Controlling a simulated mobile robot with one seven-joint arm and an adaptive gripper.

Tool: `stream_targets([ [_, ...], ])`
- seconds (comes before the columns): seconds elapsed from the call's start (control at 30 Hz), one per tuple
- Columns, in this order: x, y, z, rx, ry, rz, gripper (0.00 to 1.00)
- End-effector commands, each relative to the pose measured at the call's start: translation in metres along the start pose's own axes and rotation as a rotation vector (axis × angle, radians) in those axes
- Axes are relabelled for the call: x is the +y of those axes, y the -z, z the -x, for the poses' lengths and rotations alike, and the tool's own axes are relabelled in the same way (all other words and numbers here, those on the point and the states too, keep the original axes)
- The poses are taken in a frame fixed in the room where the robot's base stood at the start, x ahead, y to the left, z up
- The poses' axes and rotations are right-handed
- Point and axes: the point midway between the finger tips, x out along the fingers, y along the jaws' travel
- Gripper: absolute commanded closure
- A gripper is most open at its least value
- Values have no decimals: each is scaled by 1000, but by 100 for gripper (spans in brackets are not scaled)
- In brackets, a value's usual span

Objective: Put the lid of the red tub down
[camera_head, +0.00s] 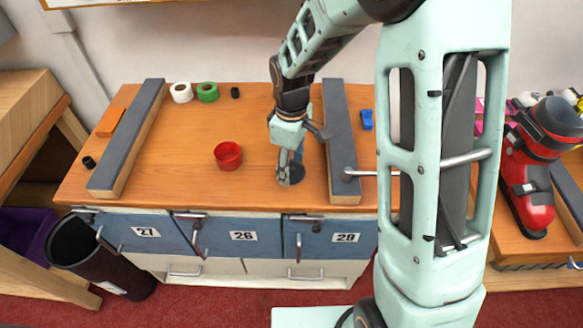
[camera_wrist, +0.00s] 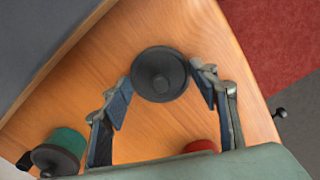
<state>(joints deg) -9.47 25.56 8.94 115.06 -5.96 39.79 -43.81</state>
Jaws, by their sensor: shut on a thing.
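The red tub (camera_head: 228,156) stands open on the wooden bench top, left of my gripper (camera_head: 291,168). Part of its red rim also shows at the lower edge of the wrist view (camera_wrist: 200,146). The lid (camera_wrist: 160,75) is a dark round disc with a knob in its middle. My gripper (camera_wrist: 163,82) is shut on it, with one fingertip at each side of its rim. In the head view the dark lid (camera_head: 291,175) is at my fingertips, near the front of the bench; whether it touches the wood I cannot tell.
A grey-topped rail (camera_head: 343,145) runs just right of my gripper, another (camera_head: 128,140) at the left. A green tub with a dark lid (camera_wrist: 60,150) shows in the wrist view. Bare wood lies left of my gripper.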

Motion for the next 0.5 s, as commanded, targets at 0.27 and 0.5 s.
stream_targets([
  [0.27,0,0,-2,0,0,-1,58],
  [0.5,0,0,-2,0,0,-1,28],
])
